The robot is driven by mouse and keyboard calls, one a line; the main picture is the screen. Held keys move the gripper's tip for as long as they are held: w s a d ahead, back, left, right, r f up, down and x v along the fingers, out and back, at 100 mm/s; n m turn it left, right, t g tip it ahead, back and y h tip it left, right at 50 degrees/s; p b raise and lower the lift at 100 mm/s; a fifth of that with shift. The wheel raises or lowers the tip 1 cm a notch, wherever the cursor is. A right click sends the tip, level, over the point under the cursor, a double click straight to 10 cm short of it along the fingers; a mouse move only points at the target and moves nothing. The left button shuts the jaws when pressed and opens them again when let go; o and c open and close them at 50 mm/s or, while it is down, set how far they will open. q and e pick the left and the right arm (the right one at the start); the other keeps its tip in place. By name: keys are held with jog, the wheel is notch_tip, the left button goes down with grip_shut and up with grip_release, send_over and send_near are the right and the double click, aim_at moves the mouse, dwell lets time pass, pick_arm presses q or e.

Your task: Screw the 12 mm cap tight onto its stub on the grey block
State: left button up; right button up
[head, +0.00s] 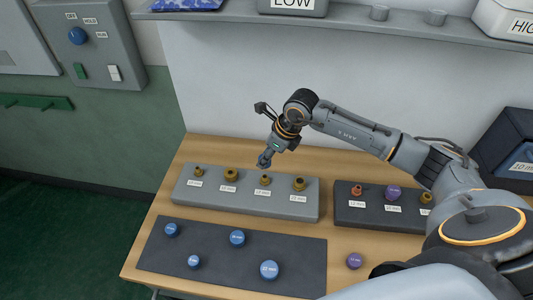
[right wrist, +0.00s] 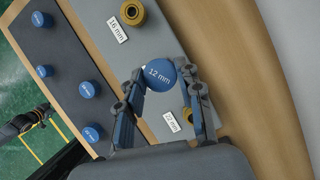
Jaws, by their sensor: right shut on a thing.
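My right gripper (head: 264,160) is shut on the blue 12 mm cap (right wrist: 160,73), whose labelled top faces the right wrist camera. In the head view the cap is just above the third brass stub (head: 265,180) from the left on the grey block (head: 245,202), with a small gap between them. In the right wrist view the cap hides that stub. The stub's label is too small to read surely. A 16 mm stub (right wrist: 131,12) is on one side and a further stub (right wrist: 188,115) on the other.
Several blue caps (head: 237,238) sit on the dark mat (head: 200,283) in front of the block. A dark block (head: 345,213) at the right bears stubs and a purple cap (head: 393,193). Another purple cap (head: 354,261) is on the wooden table (head: 140,262). A shelf (head: 340,25) runs behind.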

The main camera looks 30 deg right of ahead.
aim_at(264, 176)
jog(key=shift+f+b, duration=1.2)
jog(key=shift+f, duration=1.4)
jog(key=shift+b, duration=0.4)
jog(key=shift+f, duration=0.1)
jog(key=shift+f+b, duration=0.2)
jog(key=shift+b, duration=0.25)
jog(key=shift+f+b, duration=1)
jog(key=shift+b, duration=0.5)
dwell(0.8)
dwell(0.3)
jog(key=o, duration=0.9)
jog(key=shift+c, duration=1.3)
